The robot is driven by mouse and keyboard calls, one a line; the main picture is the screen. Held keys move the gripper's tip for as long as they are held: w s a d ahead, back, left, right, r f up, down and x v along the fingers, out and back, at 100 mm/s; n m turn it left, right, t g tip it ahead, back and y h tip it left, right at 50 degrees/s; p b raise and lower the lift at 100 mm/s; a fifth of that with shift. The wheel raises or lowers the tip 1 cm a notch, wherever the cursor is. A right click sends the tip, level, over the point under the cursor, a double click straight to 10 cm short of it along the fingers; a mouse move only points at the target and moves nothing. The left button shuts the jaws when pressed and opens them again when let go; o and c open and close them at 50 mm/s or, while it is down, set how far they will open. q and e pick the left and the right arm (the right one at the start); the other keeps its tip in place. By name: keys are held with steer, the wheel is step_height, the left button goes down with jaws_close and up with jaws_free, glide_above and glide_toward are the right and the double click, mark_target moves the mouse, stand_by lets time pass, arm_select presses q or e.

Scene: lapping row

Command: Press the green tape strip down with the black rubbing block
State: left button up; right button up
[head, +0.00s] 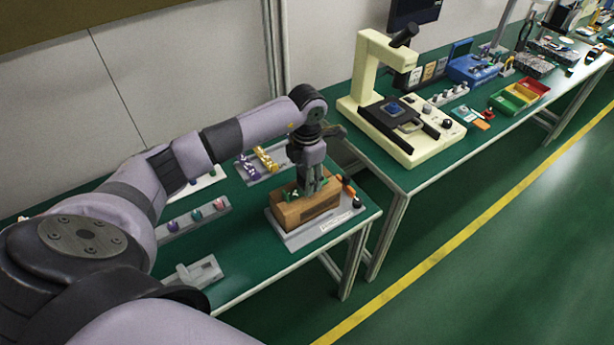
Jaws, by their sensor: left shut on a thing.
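My left gripper (312,190) reaches down from above onto the top of a brown box (308,208). It is shut on a dark thing that looks like the black rubbing block; the dark fingers mostly hide it, and its outline is hard to make out. Small green patches, seemingly the green tape strip (292,194), show on the box top beside the fingers. The gripper hides part of the strip. I cannot tell whether the block touches the strip. My right gripper is not in view.
The box sits on a grey plate (291,240) near the green bench's front corner. Orange and black items (349,189) lie right of it. A grey rack with coloured knobs (195,217) and gold and purple parts (264,160) are nearby. A cream machine (361,75) stands on the neighbouring bench.

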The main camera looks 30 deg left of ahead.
arm_select(q)
steer(key=shift+r+p, duration=1.75)
steer(key=shift+r, duration=1.45)
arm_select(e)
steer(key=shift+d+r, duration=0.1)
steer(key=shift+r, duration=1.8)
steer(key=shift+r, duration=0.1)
